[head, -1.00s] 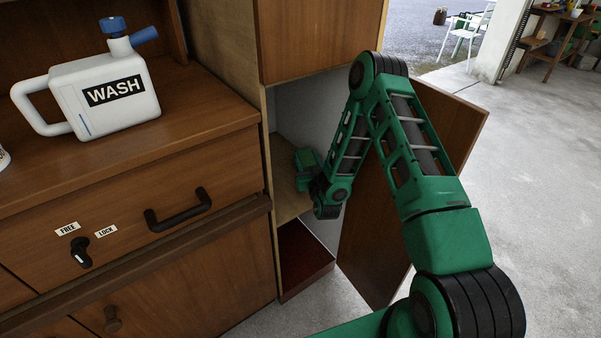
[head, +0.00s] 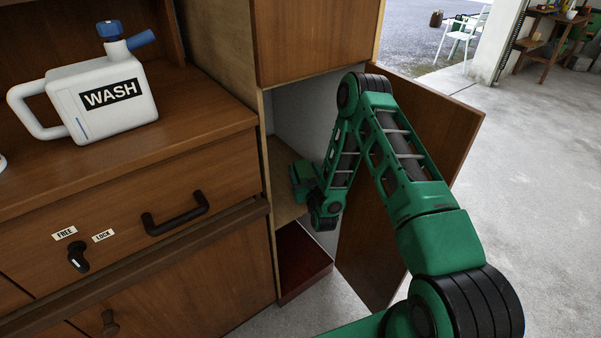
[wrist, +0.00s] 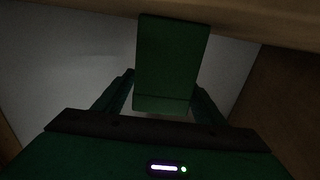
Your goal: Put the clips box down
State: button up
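A dark green box, which I take to be the clips box (wrist: 172,60), fills the middle of the wrist view. My gripper (wrist: 160,92) has one finger on each side of it and looks shut on it, though the picture is very dark. In the head view my gripper (head: 303,182) is inside the open tall cupboard, low over its wooden shelf (head: 284,165). I cannot make out the box apart from the green gripper there. Whether the box touches the shelf cannot be told.
The cupboard door (head: 410,170) stands open right of my arm. A red-brown lower compartment (head: 303,263) lies below the shelf. At left, a white WASH jug (head: 105,98) stands on the wooden cabinet top, above a drawer with a black handle (head: 176,212). Open floor lies to the right.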

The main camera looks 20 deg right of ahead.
jog(key=s+a, duration=0.1)
jog(key=s, duration=1.1)
dwell(0.4)
